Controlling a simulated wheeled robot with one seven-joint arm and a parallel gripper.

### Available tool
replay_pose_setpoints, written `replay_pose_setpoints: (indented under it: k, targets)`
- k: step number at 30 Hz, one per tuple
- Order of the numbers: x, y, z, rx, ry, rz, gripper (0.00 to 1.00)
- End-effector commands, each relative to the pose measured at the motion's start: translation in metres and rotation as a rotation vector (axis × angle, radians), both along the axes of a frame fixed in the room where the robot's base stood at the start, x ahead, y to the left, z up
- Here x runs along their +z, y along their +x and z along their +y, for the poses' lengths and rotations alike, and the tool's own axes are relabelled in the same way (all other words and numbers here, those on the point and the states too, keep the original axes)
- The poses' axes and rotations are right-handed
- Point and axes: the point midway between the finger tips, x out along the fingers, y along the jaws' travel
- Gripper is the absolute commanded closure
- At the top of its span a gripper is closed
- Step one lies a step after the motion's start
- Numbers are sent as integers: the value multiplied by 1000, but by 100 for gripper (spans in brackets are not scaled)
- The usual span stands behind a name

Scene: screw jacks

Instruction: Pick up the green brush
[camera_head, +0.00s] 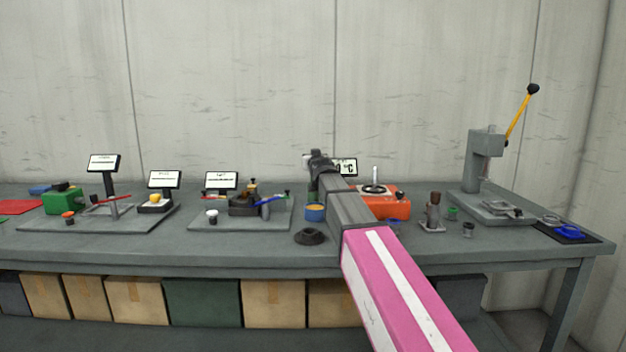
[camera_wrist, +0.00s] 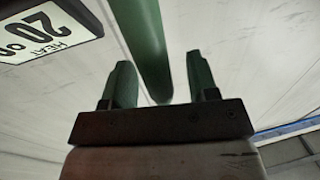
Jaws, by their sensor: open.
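A smooth green rod (camera_wrist: 142,40), which looks like the handle of the green brush, runs down from the top edge in the wrist view. Its rounded end lies between the two fingers in the picture; whether it is level with them in depth I cannot tell. No bristles show. My gripper (camera_wrist: 158,66) is open, with one dark green finger on each side of the rod and a visible gap to each. In the head view my gripper (camera_head: 318,160) is above the back of the bench, and my arm covers much of that spot.
A blue cup with orange contents (camera_head: 315,213) and a black ring (camera_head: 310,237) are by my arm on the grey bench (camera_head: 200,250). An orange hotplate (camera_head: 396,208) is just right, with a display (camera_wrist: 45,32) close to my gripper. A lever press (camera_head: 482,160) stands farther right.

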Motion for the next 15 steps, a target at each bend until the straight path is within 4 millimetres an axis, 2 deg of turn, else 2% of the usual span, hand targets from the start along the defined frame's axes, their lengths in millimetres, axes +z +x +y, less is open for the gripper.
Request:
replay_pose_setpoints:
  k: [1,3,9,11,12,14,15]
  targets:
    - [0,9,2,0,0,0,46]
    - [0,12,2,0,0,0,46]
    - [0,11,2,0,0,0,46]
    - [0,11,2,0,0,0,62]
    - [0,11,2,0,0,0,75]
    - [0,11,2,0,0,0,95]
    - [0,11,2,0,0,0,100]
